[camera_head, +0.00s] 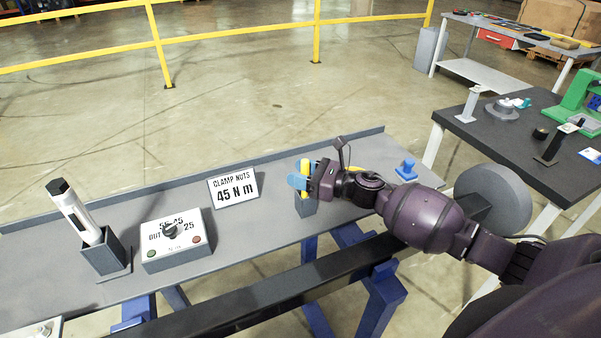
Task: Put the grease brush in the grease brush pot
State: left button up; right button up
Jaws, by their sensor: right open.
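My right gripper (304,180) reaches in from the right over the grey bench, with blue fingertips. It is open, with its fingers around a slim yellow object (304,166) that looks like the grease brush's handle. A small grey pot (306,207) stands directly below the fingers, near the bench's front edge. The yellow object is upright and appears to stand in this pot; its lower end is hidden. My left gripper is not in view.
The grey bench (350,150) also holds a "CLAMP NUTS 45 N m" sign (234,187), a control box (177,240) with a knob, and a dark holder (104,252) with a white and black tool (74,212). A blue piece (406,169) sits right of the gripper.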

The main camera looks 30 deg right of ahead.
jog(key=b+v, duration=0.1)
jog(key=v, duration=1.1)
jog(key=shift+r, duration=0.1)
